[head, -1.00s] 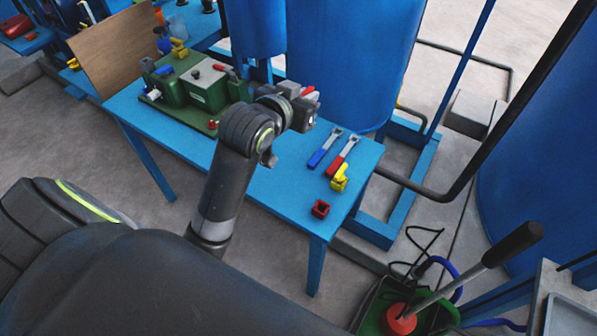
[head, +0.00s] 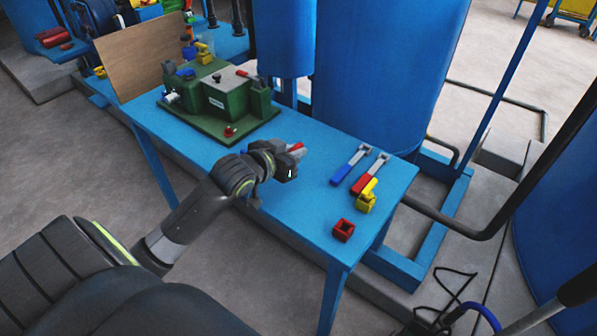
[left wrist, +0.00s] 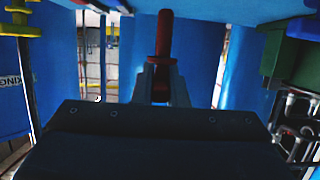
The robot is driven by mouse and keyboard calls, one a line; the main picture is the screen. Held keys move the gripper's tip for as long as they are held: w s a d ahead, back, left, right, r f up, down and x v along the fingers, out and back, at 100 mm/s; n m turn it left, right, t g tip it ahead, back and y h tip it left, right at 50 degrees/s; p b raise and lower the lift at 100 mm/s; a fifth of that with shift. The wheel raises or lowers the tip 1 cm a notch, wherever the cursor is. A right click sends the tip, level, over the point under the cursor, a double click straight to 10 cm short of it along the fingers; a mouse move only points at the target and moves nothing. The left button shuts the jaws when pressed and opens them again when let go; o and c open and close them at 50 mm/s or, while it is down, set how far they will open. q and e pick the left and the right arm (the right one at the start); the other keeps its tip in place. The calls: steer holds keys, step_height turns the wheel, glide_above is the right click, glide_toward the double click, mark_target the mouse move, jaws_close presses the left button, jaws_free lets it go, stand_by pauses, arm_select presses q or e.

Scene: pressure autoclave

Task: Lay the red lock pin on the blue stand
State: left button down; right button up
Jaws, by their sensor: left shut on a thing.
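The red lock pin (head: 297,147) is in my left gripper (head: 292,158), which is shut on it. In the left wrist view the pin (left wrist: 164,38) stands up from between the jaws; its lower end is partly hidden by the fingers. The blue stand (head: 315,208) is a long table with a flat blue top. My left gripper is over the middle of its top, between the green device and the hand tools; I cannot tell how high above it. My right gripper is not in view.
The green device (head: 225,107) fills the stand's far left. A blue-handled tool (head: 346,170), a red-handled tool (head: 369,175), a yellow piece (head: 367,197) and a red block (head: 343,230) lie at its right end. Blue tanks (head: 385,75) stand behind. The middle front top is clear.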

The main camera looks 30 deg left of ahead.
arm_select(q)
step_height(320, 180, down, 4)
steer(key=shift+b, duration=0.45)
steer(key=shift+f, duration=0.4)
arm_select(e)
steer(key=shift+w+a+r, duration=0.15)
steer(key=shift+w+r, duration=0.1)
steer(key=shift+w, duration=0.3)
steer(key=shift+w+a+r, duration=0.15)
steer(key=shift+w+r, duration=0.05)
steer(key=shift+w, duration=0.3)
arm_select(q)
steer(key=shift+f, duration=0.15)
steer(key=c, duration=1.5)
jaws_free()
steer(key=shift+o, duration=0.2)
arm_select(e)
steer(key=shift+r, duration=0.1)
